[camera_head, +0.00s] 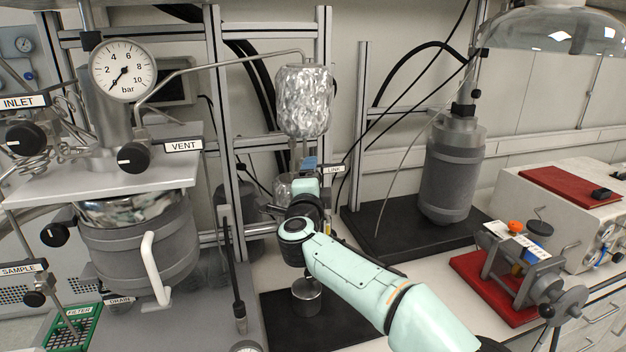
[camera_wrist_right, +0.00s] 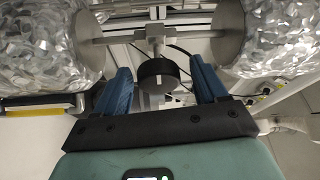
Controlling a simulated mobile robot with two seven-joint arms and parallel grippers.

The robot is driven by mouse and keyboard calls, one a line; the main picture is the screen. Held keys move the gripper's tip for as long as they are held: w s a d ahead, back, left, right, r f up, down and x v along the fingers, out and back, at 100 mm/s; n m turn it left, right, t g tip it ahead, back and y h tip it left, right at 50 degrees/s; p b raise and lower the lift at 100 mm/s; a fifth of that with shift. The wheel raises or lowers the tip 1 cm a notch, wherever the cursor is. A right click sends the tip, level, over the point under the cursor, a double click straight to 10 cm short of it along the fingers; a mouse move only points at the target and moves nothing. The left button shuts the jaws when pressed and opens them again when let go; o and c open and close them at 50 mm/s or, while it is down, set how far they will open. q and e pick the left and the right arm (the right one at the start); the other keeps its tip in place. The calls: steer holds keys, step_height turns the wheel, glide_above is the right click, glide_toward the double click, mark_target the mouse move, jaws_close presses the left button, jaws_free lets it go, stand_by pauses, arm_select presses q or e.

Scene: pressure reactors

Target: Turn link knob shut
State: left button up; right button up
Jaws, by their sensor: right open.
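The link knob (camera_wrist_right: 158,73) is a dark round knob on a metal stem, seen in the right wrist view between two foil-wrapped vessels. In the head view my right gripper (camera_head: 309,162) is beside the LINK label (camera_head: 334,169), and the knob itself is hidden there by the gripper and arm. My left gripper is not in view.
A foil-wrapped vessel (camera_head: 304,100) hangs above the gripper, with a metal frame post (camera_head: 217,110) to its left. The reactor (camera_head: 145,245) with VENT knob (camera_head: 133,157) and pressure gauge (camera_head: 123,70) stands at left. A grey bottle (camera_head: 452,175) stands on a black base at right.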

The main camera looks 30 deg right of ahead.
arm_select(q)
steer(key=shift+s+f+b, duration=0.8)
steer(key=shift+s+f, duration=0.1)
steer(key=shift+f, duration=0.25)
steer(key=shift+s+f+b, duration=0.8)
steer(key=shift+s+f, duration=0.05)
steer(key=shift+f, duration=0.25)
arm_select(e)
steer(key=v, duration=1.2)
steer(key=shift+s, duration=0.25)
steer(key=shift+f, duration=0.1)
